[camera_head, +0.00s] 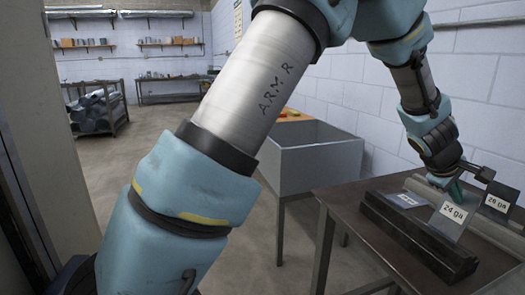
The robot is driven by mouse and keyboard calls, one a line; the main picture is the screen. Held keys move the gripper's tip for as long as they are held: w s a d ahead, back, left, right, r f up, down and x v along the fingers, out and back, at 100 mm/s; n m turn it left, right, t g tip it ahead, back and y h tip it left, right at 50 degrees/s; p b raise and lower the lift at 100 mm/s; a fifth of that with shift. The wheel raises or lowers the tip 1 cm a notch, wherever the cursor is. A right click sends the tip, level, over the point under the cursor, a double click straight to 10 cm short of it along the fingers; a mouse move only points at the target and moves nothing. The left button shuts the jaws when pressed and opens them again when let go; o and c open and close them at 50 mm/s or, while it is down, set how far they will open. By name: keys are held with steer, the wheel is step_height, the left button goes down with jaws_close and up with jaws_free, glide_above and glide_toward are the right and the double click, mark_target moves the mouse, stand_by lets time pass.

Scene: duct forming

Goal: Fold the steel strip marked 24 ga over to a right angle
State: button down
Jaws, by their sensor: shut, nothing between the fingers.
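The steel strip marked 24 ga (453,213) stands up from the dark metal former (412,235) on the brown table, at the right of the head view. It leans slightly and its label faces me. My gripper (453,190) is just behind and above the strip's top edge, pointing down. It is shut and holds nothing. I cannot tell whether its tips touch the strip. The strip's lower end is hidden in or behind the former.
A strip marked 26 ga (497,202) stands to the right, close to my gripper. Another pale strip (403,200) is at the former's left end. A grey open bin (315,165) stands behind the table. The brown table top (350,205) is bare at its left.

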steer(key=shift+d+r, duration=0.4)
steer(key=shift+r, duration=0.05)
steer(key=shift+w+d+f, duration=0.1)
steer(key=shift+d+f, duration=0.15)
steer(key=shift+d, duration=0.4)
steer(key=shift+w+d+f+p, duration=0.25)
steer(key=shift+d+f+p, duration=0.1)
steer(key=shift+d, duration=0.05)
steer(key=shift+f, duration=0.15)
steer(key=shift+d+f, duration=0.35)
steer(key=shift+f, duration=0.4)
